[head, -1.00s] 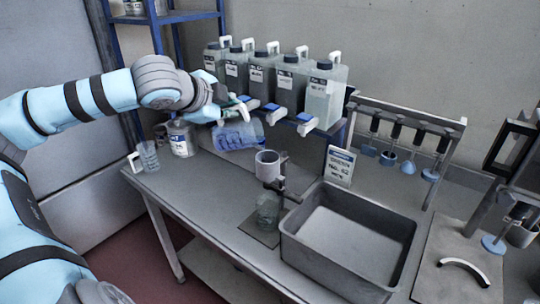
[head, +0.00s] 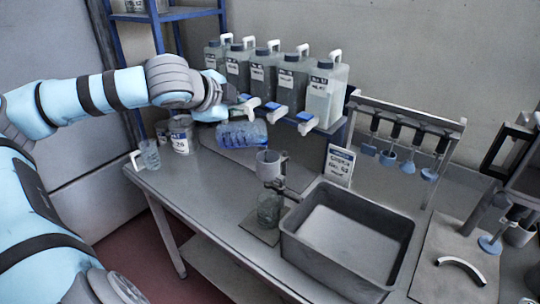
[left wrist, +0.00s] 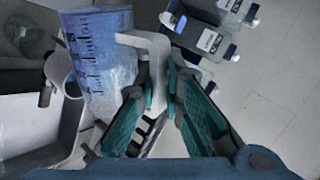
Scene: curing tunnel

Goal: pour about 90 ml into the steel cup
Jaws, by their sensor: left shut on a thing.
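A clear measuring jug (head: 240,134) with blue liquid is tipped almost onto its side, its mouth to the right. My left gripper (head: 240,110) is shut on its white handle; the jug (left wrist: 98,62) and handle also show in the left wrist view. The grey steel cup (head: 270,166) sits upright in a stand, just below and right of the jug's mouth. In the left wrist view the cup (left wrist: 62,78) is partly behind the jug. I cannot tell clearly whether liquid is falling into it. My right gripper is not in view.
A glass jar (head: 269,208) stands under the cup. A grey basin (head: 290,248) is at its right. Several canisters with taps (head: 295,82) stand behind, close to the gripper.

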